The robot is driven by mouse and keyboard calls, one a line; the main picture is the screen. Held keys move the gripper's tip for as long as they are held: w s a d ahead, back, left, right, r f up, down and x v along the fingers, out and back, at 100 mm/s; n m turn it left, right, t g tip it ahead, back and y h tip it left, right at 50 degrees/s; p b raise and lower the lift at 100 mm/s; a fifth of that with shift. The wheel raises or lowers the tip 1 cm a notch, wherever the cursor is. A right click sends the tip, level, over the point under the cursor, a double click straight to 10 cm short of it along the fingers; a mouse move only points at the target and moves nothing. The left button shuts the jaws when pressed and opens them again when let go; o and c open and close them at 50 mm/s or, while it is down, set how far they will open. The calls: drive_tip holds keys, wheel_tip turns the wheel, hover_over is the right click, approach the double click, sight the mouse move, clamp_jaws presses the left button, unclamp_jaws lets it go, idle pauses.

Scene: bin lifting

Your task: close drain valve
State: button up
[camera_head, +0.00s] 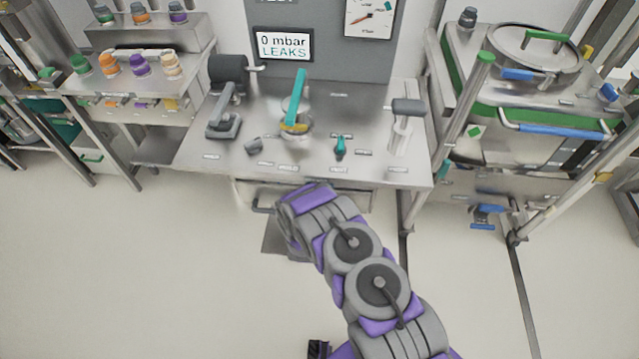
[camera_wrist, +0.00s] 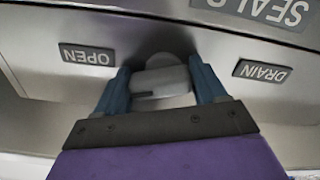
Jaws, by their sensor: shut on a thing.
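The drain valve handle (camera_wrist: 168,72), a light grey rounded knob, sits on a metal panel in the wrist view. It lies between an upside-down OPEN label on the left and an upside-down DRAIN label (camera_wrist: 262,72) on the right. My gripper (camera_wrist: 161,86) has its two blue fingers on either side of the knob and is shut on it. In the head view my arm reaches to the front of the steel bench (camera_head: 225,158). My gripper and the valve are hidden there behind the end of the arm.
On the bench stand a teal lever (camera_head: 299,90), a grey clamp (camera_head: 223,122), a small teal knob (camera_head: 341,147) and a grey-handled post (camera_head: 404,125). A display (camera_head: 284,45) reads 0 mbar LEAKS. Shelves stand left, a lidded vessel (camera_head: 533,52) right. The floor in front is mostly clear.

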drive_tip(key=n, duration=0.3)
drive_tip(key=shift+a+r+n, duration=0.1)
drive_tip(key=shift+a+n, duration=0.1)
drive_tip(key=shift+n, duration=0.2)
drive_tip(key=n, duration=0.3)
drive_tip(key=shift+n, duration=0.3)
drive_tip(key=n, duration=0.3)
drive_tip(key=shift+n, duration=0.3)
drive_tip(key=shift+a+n, duration=0.15)
drive_tip(key=shift+n, duration=1.35)
drive_tip(key=shift+s, duration=0.1)
drive_tip(key=o, duration=0.7)
drive_tip(key=shift+c, duration=0.2)
drive_tip(key=o, duration=0.3)
drive_tip(key=shift+a, duration=0.15)
